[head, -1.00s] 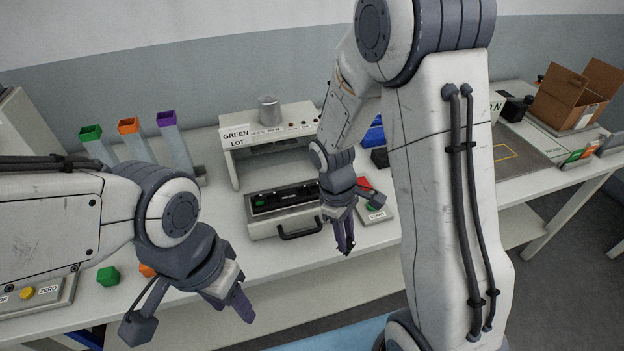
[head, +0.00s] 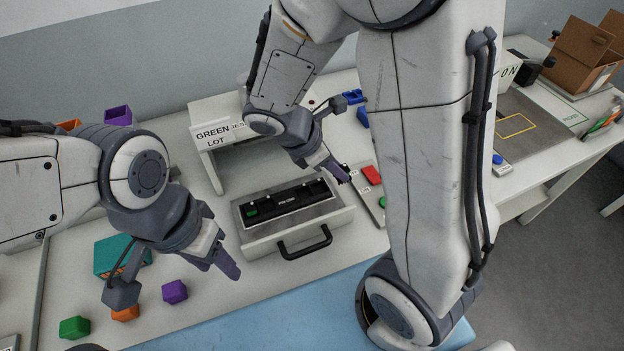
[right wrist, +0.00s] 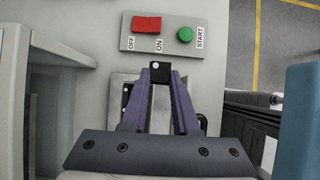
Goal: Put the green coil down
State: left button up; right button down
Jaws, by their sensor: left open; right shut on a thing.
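My right gripper (head: 342,175) is shut on a small black part with a white dot. In the right wrist view the part (right wrist: 160,72) sits between the fingertips, and no green shows on it. The gripper is above the right end of a grey drawer-like fixture (head: 335,222) with a black insert. A small green piece (head: 251,211) sits at the left end of that insert; I cannot tell if it is a coil. A green block (head: 75,328) lies at the front left. My left gripper (head: 222,262) is open and empty, left of the fixture.
Purple (head: 175,291) and orange (head: 125,314) blocks lie below my left gripper, beside a teal box (head: 108,254). A control box (right wrist: 165,37) with a red switch and green START button is beyond the right fingertips. The GREEN LOT housing (head: 213,135) stands behind the fixture.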

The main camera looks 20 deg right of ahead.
jog(key=w+a+f, duration=0.1)
jog(key=a, duration=0.1)
jog(key=w+a+f, duration=0.1)
jog(key=w+f, duration=0.1)
jog(key=shift+w+a+f, duration=0.1)
jog(key=shift+w+a, duration=0.2)
jog(key=shift+a, duration=0.05)
jog(key=shift+f, duration=2.05)
jog(key=shift+f, duration=0.2)
jog(key=c, duration=0.7)
grip_release()
